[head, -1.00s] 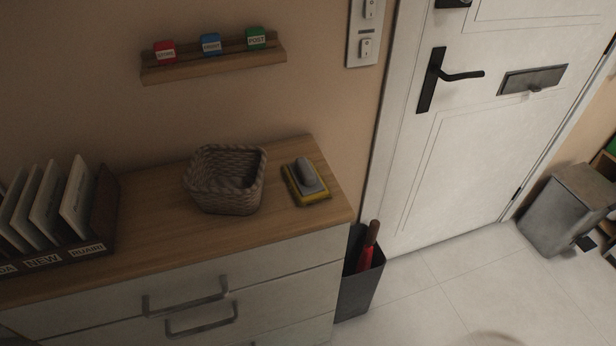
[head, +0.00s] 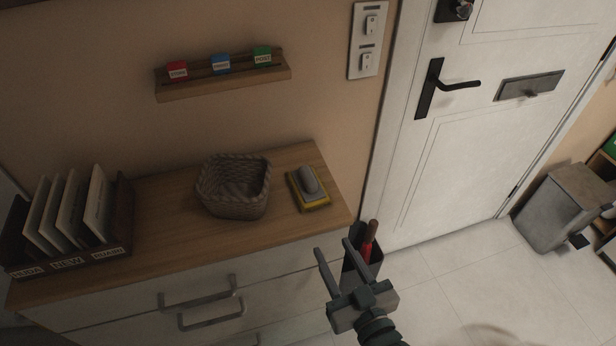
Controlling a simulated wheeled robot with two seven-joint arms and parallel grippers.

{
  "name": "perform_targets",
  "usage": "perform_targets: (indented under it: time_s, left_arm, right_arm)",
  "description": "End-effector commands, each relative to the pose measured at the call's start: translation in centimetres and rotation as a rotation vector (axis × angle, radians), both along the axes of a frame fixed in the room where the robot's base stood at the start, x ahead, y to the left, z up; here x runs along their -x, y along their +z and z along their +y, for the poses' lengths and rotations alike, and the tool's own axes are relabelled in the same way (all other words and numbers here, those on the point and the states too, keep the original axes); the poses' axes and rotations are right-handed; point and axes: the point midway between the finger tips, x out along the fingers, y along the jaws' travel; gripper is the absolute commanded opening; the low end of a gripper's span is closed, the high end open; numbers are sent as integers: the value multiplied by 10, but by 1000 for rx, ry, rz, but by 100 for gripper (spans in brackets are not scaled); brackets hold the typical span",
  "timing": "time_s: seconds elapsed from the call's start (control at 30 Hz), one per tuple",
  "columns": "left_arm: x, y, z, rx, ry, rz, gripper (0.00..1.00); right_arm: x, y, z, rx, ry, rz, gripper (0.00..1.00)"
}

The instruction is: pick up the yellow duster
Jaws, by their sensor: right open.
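The yellow duster (head: 308,188) lies on the right end of the wooden dresser top, with a grey handle-like piece on its upper side and yellow showing around its lower edge. My right gripper (head: 335,256) is in the head view, open and empty, in front of the dresser's right front corner. Its two fingers point up and away, towards the duster, and are clearly apart from it. My left gripper is not in the picture.
A woven basket (head: 234,187) stands left of the duster. A letter rack (head: 112,252) is on the dresser's left end. A dark bin (head: 374,262) with a red-handled item stands beside the dresser. A wall shelf (head: 222,83) with small coloured blocks hangs above.

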Motion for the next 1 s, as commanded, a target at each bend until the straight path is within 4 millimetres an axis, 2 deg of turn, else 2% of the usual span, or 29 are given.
perform_targets:
  time_s: [0.03,0.1,0.2,0.67,0.87,1.0]
  left_arm:
    - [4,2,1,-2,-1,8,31]
    - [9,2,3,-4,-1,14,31]
    - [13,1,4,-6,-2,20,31]
    - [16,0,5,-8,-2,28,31]
    - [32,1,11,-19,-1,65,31]
    - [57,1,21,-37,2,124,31]
  right_arm:
    - [2,26,1,-13,1,-35,42]
    - [5,48,1,-25,2,-67,42]
    - [8,64,0,-33,2,-92,42]
    - [5,68,1,-35,2,-98,42]
    - [-13,69,8,-36,2,-99,42]
    - [-35,71,16,-36,2,-100,42]
